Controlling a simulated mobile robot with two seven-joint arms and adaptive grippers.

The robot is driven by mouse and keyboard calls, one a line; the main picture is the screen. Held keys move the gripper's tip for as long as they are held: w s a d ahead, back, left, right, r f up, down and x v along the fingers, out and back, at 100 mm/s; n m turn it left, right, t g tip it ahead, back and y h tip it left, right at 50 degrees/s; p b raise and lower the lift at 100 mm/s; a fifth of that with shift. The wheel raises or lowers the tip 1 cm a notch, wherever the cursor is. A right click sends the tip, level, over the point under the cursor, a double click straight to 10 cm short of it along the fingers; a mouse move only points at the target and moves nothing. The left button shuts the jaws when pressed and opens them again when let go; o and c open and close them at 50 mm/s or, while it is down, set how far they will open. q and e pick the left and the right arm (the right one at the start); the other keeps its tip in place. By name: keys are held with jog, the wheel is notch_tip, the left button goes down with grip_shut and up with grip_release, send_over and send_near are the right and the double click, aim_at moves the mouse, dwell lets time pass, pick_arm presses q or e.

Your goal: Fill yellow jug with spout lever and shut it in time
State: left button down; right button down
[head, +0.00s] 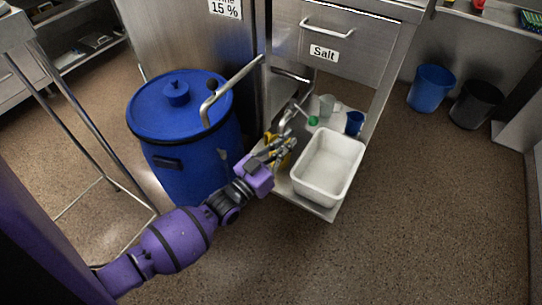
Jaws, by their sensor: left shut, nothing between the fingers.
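A yellow jug (268,137) stands on the low metal shelf under the Salt drawer. My left gripper (288,145) is in front of it and hides most of it, so the jug's fill level cannot be seen. The gripper is shut and holds nothing; whether it touches the jug cannot be told. A metal spout (287,117) comes down just above and behind the jug and gripper. Its lever cannot be made out clearly, and no flow can be told. My right gripper is out of view.
A blue lidded barrel (176,150) stands left of the shelf, close to my left arm. A bent steel pipe (232,90) reaches over it. A white tub (327,166), a blue cup (354,123) and a clear cup (326,105) crowd the shelf. The floor in front is clear.

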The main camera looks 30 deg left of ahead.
aim_at(304, 112)
pick_arm(q)
jog(key=x, duration=0.5)
jog(key=shift+w+b, duration=0.3)
jog(key=shift+b, duration=0.1)
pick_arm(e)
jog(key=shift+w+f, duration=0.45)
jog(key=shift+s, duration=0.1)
pick_arm(q)
jog(key=w+d, duration=0.3)
jog(key=shift+w+r+p, duration=0.1)
jog(key=shift+w+p, duration=0.1)
jog(key=shift+p, duration=0.15)
jog(key=shift+w+d, duration=0.15)
jog(key=shift+w, duration=0.1)
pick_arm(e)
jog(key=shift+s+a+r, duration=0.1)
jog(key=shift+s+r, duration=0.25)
pick_arm(q)
jog(key=shift+s, duration=0.1)
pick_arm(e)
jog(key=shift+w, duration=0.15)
